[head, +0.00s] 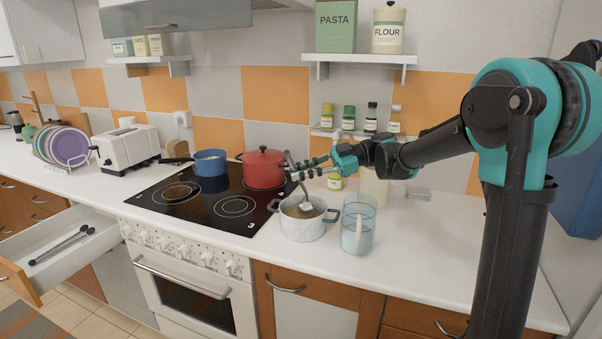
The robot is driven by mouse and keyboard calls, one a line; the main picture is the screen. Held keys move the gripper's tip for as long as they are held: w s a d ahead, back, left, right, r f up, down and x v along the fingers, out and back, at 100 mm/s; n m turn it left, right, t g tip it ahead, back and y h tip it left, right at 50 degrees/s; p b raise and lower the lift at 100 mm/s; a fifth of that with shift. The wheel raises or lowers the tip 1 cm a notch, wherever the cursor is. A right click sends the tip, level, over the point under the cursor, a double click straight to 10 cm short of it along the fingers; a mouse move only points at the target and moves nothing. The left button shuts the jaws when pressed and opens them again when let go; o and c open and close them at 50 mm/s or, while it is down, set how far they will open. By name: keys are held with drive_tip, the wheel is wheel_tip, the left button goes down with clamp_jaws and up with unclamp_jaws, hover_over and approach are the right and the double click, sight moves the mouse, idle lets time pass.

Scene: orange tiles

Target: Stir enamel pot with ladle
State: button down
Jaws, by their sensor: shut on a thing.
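The white enamel pot (302,228) stands at the front right of the black stovetop, close to the counter edge, with brownish contents inside. The grey ladle (304,197) slants down into the pot, its lower part inside the rim. My gripper (298,171) is above the pot and shut on the ladle's upper end. The fingers and the grip are small in the picture, and the ladle's tip inside the pot is hard to make out.
A clear pitcher (357,229) stands right beside the pot. A red pot (264,169) and a blue saucepan (210,162) are at the back of the stovetop (190,212). Spice jars (349,118) and shelves line the wall behind my arm. An open drawer (100,232) juts out at left.

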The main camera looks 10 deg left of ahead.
drive_tip(key=s+r, duration=0.3)
drive_tip(key=r, duration=0.5)
drive_tip(key=shift+s+a+r, duration=0.25)
drive_tip(key=shift+s, duration=0.05)
idle(0.3)
idle(0.6)
wheel_tip(320, 180, up, 5)
drive_tip(key=shift+f, duration=0.1)
idle(0.5)
idle(0.7)
